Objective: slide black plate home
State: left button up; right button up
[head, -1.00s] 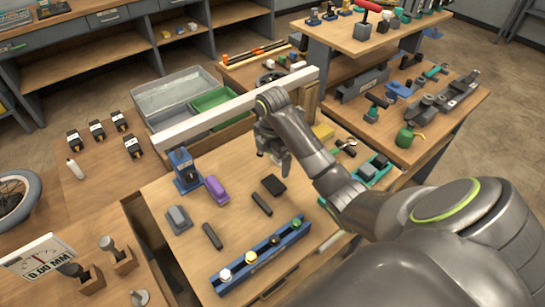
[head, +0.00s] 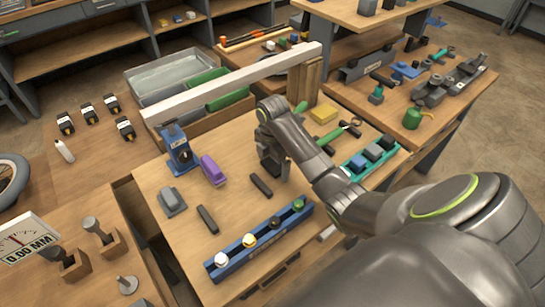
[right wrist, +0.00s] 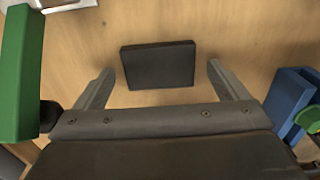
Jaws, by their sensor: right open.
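The black plate (right wrist: 158,65) lies flat on the wooden bench in the right wrist view, a dark block a little ahead of my gripper's base. My right gripper (right wrist: 160,88) is open, with one finger on each side of the plate and a gap between each finger and it. Whether the fingertips touch the bench I cannot tell. My left gripper is not in view.
A blue rack (head: 262,240) with coloured knobs stands in front. A purple block (head: 213,170) and blue clamp (head: 178,148) stand left; a teal tray (head: 370,158) lies right. A white beam (head: 230,85) crosses behind.

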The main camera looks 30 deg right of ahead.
jog(key=shift+c, duration=0.2)
jog(key=c, duration=1.3)
jog(key=shift+w, duration=0.7)
jog(key=shift+c, duration=0.2)
jog(key=shift+a, duration=0.1)
